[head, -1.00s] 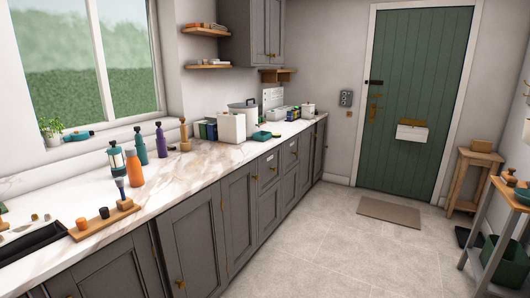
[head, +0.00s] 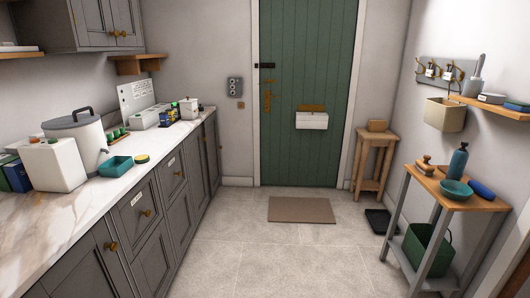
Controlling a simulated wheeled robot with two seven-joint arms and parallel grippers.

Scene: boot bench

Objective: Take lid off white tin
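A small white container with a dark knob on top (head: 188,109) stands near the far end of the marble counter; it may be the white tin, and its top looks covered. A larger pale lidded canister with a dark handle and a small spout (head: 80,136) stands nearer, at the left. In front of it is a white box-like container (head: 54,166). I cannot tell for certain which of these is the white tin. Neither of my grippers is in view.
The marble counter (head: 100,196) runs along the left above grey cupboards. A teal tray (head: 115,166) and a yellow-topped round item (head: 142,158) lie on it. The floor (head: 240,245) is open up to the doormat (head: 301,209). A wooden-topped stand (head: 440,190) is at right.

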